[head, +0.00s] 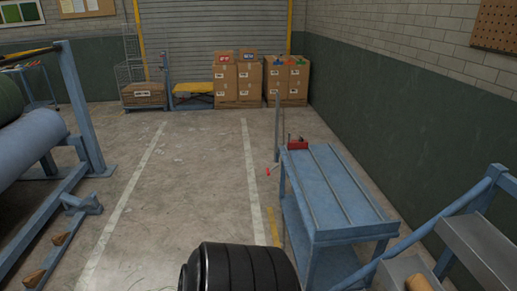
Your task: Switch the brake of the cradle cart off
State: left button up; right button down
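A blue two-level cart (340,190) with raised strips along its top stands right of centre; I take it to be the cradle cart. A thin lever with a red knob (268,172) sticks out to the left at its far left corner, near a grey upright post (277,125). It may be the brake, but I cannot tell its setting. A small red fitting (297,145) sits on the cart's far end. Neither of my grippers shows in the head view, so their distance from the cart is not visible.
A blue frame (83,110) with large rolls stands at the left. Blue steps (470,240) stand close at the right front. Cardboard boxes (237,82) stand by the shutter. The floor (190,185) between the white lines is clear. A black ribbed shape fills the bottom middle.

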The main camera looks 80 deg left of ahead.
aim_at(267, 170)
jog(key=u, duration=1.7)
